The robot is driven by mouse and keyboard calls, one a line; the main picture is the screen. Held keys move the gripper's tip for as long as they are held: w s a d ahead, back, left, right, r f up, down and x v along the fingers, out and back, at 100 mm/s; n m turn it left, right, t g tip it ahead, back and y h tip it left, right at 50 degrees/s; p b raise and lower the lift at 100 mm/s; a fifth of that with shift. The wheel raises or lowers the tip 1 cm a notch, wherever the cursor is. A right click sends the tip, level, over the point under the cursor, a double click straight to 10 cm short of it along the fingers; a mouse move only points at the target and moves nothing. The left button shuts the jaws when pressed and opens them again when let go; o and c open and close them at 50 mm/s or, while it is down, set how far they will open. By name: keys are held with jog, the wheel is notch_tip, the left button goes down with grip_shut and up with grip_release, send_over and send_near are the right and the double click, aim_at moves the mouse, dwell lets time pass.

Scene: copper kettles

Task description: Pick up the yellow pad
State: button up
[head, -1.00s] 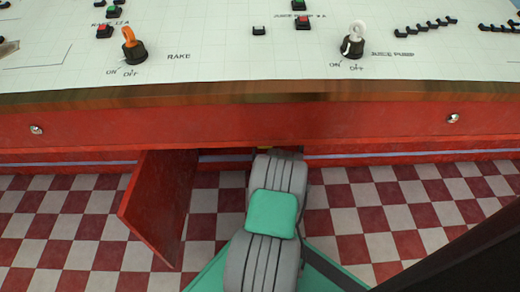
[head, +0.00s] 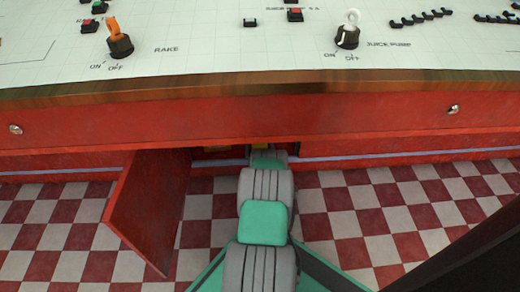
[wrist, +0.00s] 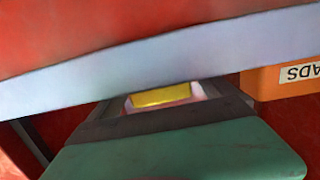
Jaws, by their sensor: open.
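The yellow pad (wrist: 167,95) shows in the wrist view as a small yellow strip with pale edging around it, just beyond the front of my gripper. My gripper (wrist: 165,112), green with a dark front band, points at it; its fingertips are not clearly seen. A pale bar crosses the wrist view above the pad. In the head view my arm reaches under the red counter beside an open door, and the gripper end is mostly hidden. I cannot tell whether the pad touches the gripper.
An orange box (wrist: 285,82) with an upside-down label reading PADS is at the right in the wrist view. The open red door (head: 150,210) stands left of my arm. The counter's front edge (head: 330,125) overhangs the arm. Checkered floor is clear at right.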

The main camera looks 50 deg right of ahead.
jog(key=c, duration=1.4)
jog(key=shift+p+v, duration=0.45)
jog(key=shift+v, duration=0.45)
jog(key=shift+s+a+f, duration=0.1)
jog(key=shift+s+a, duration=0.35)
jog(key=shift+a, duration=0.4)
jog(key=o, duration=1.4)
jog(key=shift+s+d, duration=0.15)
jog(key=shift+d, duration=0.05)
jog(key=shift+c, duration=0.2)
jog(key=p+v, duration=0.4)
jog(key=v, duration=0.3)
jog(key=shift+s+a, duration=0.25)
jog(key=shift+a, duration=0.05)
